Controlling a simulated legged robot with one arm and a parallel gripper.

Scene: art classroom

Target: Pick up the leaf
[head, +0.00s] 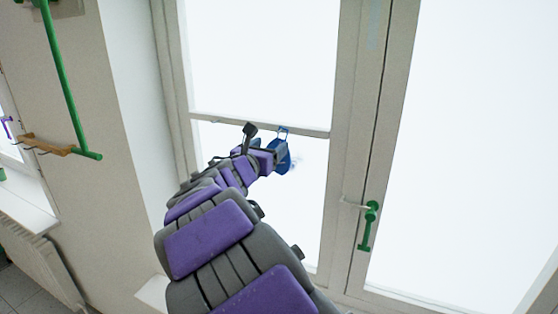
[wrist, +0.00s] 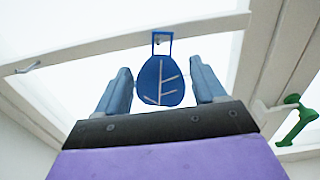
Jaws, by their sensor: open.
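The leaf (wrist: 151,92) is a flat blue rounded piece with pale vein lines and a square loop on top. In the wrist view it hangs upright by the loop at a small hook on the white window bar. In the head view the leaf (head: 285,163) shows in part beyond my arm's end, against the bright pane. My gripper (wrist: 160,66) is open, with one blue finger to the left of the leaf and one to the right. Gaps show on both sides. In the head view my gripper (head: 273,149) partly hides the leaf.
The white window bar (head: 225,122) crosses the left pane just behind the leaf. A green window handle (head: 368,226) sits on the frame to the right. A green rail with a wooden hook rack (head: 45,146) is on the left wall. A radiator (head: 38,262) stands lower left.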

